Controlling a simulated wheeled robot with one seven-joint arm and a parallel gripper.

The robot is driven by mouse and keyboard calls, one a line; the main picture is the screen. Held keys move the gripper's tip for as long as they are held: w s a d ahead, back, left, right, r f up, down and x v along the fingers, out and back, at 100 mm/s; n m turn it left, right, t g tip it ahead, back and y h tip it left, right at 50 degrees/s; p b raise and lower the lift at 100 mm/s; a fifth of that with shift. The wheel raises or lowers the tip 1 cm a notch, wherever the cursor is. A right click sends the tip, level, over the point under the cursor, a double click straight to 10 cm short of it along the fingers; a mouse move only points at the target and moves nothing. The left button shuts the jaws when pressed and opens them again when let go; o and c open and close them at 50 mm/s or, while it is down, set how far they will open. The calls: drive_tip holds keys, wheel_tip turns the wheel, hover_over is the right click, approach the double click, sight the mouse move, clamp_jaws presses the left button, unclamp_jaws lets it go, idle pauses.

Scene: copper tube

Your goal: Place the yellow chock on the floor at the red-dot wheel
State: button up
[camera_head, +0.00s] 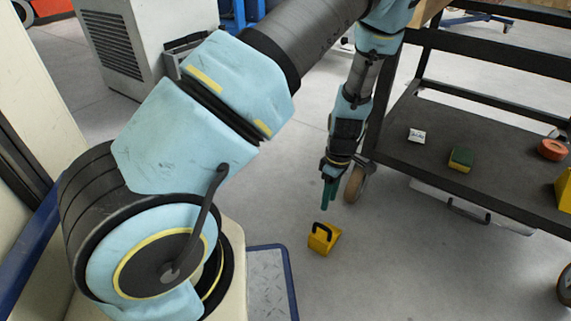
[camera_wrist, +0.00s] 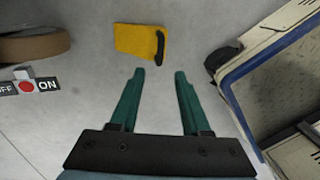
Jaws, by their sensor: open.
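The yellow chock (camera_head: 325,238) with a black handle sits on the grey floor, in front of the cart. In the wrist view the chock (camera_wrist: 137,41) lies beyond my fingertips, its handle at its right end. My gripper (camera_head: 329,190) points down, open and empty, apart from the chock. In the wrist view its green fingers (camera_wrist: 159,74) are spread. A brown cart wheel (camera_head: 354,184) is partly hidden behind my gripper; a wheel (camera_wrist: 37,45) also shows at the wrist view's upper left. Beside it is a red spot on an OFF/ON label (camera_wrist: 26,86).
The dark cart (camera_head: 470,188) stands at right; its lower shelf holds a green-yellow block (camera_head: 461,159), an orange ring (camera_head: 552,149), a small white item (camera_head: 416,136) and a yellow object (camera_head: 565,190). A blue-edged plate (camera_head: 268,285) lies near my base. Floor around the chock is clear.

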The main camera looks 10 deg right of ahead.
drive_tip(key=w+a+r+m+h, duration=0.1)
drive_tip(key=w+a+r+m, duration=0.15)
drive_tip(key=a+r, duration=0.5)
drive_tip(key=w+a+r+m+h, duration=0.1)
drive_tip(key=w+a+r+m, duration=0.15)
drive_tip(key=a+r, duration=0.5)
drive_tip(key=s+a+r+m+t, duration=0.1)
drive_tip(key=s+a+r+m, duration=0.1)
drive_tip(key=a+r, duration=0.3)
drive_tip(key=s+a+r+m+t, duration=0.1)
drive_tip(key=s+a+r+m, duration=0.1)
drive_tip(key=a+r, duration=0.3)
drive_tip(key=shift+s+a+r+m+t+y, duration=0.15)
drive_tip(key=shift+s+a+m+t+y, duration=0.2)
drive_tip(key=shift+a+m, duration=0.4)
wheel_tip(320, 180, up, 44)
drive_tip(key=p, duration=4.4)
